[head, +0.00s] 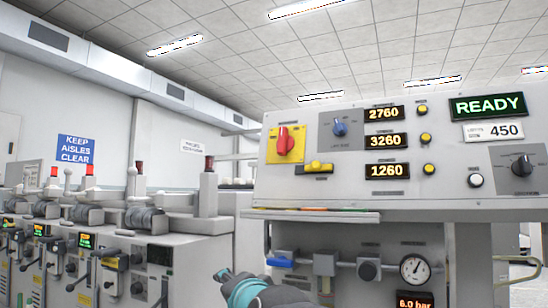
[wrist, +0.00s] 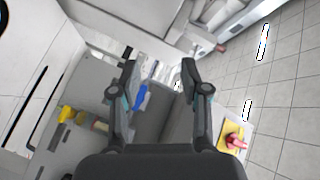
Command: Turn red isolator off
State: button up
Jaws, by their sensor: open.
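The red isolator (head: 286,139) is a rotary handle on a yellow plate (head: 272,157) at the left of the grey control panel. Its grip looks about upright; its markings are too small to read. In the wrist view the red isolator (wrist: 237,143) shows at the lower right, on its yellow plate, outside the fingers. My gripper (head: 222,273) is low in the head view, below the panel and left of the pipework. In the wrist view my gripper (wrist: 159,78) has its fingers spread with nothing held. It is apart from the isolator.
A yellow switch (head: 318,167) and a blue knob (head: 341,128) sit close to the isolator. A ledge (head: 330,216) juts out below the panel, above a blue valve handle (head: 280,262) and a gauge (head: 415,268). Machines with bobbins (head: 145,218) stand at left.

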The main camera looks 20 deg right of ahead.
jog(key=w+d+r+m+t+h+b, duration=0.15)
jog(key=w+r+m+t, duration=0.35)
jog(key=r, duration=0.5)
jog(key=m+g+h+b, duration=0.2)
jog(key=m+h, duration=1.7)
jog(key=m, duration=0.9)
send_near(281, 132)
jog(key=p+x, duration=0.6)
jog(key=x, duration=0.4)
jog(key=shift+d, duration=0.15)
grip_shut()
